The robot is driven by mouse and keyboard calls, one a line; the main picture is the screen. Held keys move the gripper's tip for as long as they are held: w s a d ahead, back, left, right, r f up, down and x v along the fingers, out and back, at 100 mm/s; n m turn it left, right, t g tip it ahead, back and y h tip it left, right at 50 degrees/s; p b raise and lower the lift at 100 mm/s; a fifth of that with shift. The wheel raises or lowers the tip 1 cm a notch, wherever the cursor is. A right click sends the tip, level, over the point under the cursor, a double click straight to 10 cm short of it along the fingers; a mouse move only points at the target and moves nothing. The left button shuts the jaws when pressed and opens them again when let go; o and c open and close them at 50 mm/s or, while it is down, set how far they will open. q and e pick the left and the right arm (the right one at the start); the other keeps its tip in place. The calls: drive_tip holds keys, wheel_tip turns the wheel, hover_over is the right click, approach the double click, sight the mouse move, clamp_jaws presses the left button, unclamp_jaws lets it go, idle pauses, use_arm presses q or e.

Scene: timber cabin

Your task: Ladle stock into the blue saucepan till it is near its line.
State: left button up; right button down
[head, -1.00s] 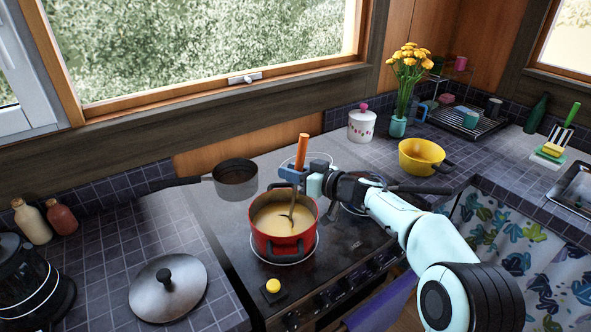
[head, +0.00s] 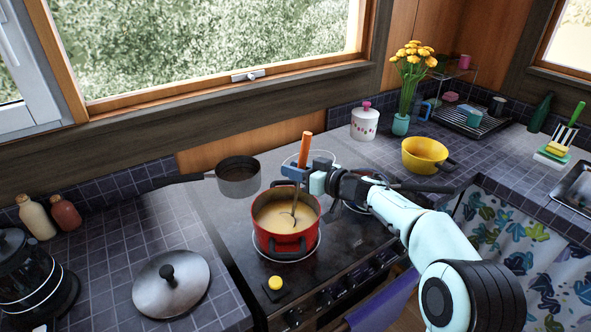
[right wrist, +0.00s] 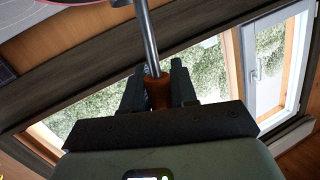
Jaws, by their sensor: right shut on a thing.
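My right gripper (head: 303,174) is shut on the orange-brown handle of a ladle (head: 305,148), above the red pot (head: 282,245). The metal shaft and handle also show between the fingers in the right wrist view (right wrist: 157,92). The ladle's lower end stands in the creamy yellow stock (head: 272,212) in the pot; its bowl is mostly hidden. A grey saucepan (head: 239,181) with a dark handle sits at the back left of the stove. No pan in view is clearly blue. A dark handle (head: 430,188) shows behind my right arm; its pan is mostly hidden. My left gripper is out of view.
A metal lid (head: 171,285) lies on the left counter near a black kettle-like pot (head: 30,280) and two bottles (head: 50,215). A yellow button (head: 275,283) is at the stove's front. A yellow pot (head: 424,155) and flower vase (head: 401,125) stand right.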

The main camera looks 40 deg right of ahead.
use_arm(q)
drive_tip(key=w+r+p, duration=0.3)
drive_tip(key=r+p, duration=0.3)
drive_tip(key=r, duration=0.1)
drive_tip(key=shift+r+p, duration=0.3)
drive_tip(key=shift+p, duration=0.1)
use_arm(e)
drive_tip(key=d+m, duration=0.2)
drive_tip(key=d, duration=0.1)
drive_tip(key=d+f+m, duration=0.1)
drive_tip(key=shift+d+t+y, duration=0.4)
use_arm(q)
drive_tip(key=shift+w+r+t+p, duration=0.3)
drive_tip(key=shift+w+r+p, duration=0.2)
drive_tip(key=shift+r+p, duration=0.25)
use_arm(e)
drive_tip(key=shift+r, duration=1.85)
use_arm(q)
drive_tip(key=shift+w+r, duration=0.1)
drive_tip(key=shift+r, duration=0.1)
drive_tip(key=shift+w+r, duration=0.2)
use_arm(e)
drive_tip(key=shift+a, duration=0.15)
